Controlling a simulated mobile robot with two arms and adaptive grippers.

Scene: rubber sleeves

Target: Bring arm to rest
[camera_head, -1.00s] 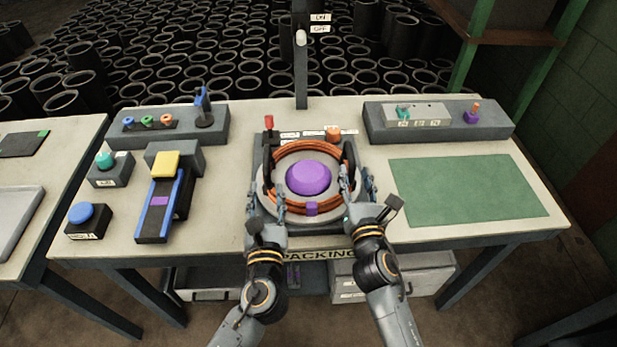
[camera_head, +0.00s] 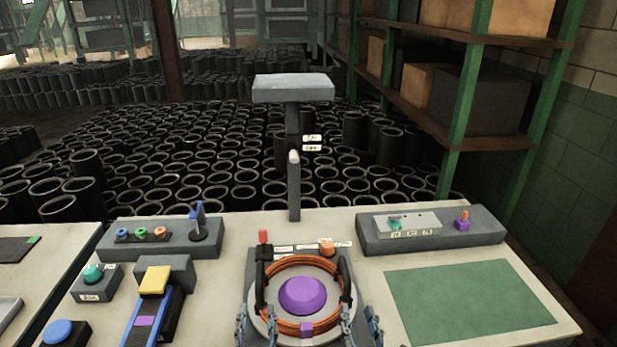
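My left gripper (camera_head: 256,326) and my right gripper (camera_head: 361,325) show only by their fingers at the bottom edge of the head view; the arms behind them are out of frame. The fingers of each stand apart, with nothing seen between them. They flank the front of a round fixture with an orange ring (camera_head: 304,262), a grey plate and a purple dome (camera_head: 302,295). The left fingers are by its front left edge, the right ones by its front right edge. Whether they touch it I cannot tell.
The worktable (camera_head: 375,290) holds a green mat (camera_head: 470,300) at right, a grey control box (camera_head: 370,232) at back right, a blue-railed slide (camera_head: 150,318) and buttons at left. A post (camera_head: 294,190) rises behind the fixture. Black sleeves and shelves stand beyond.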

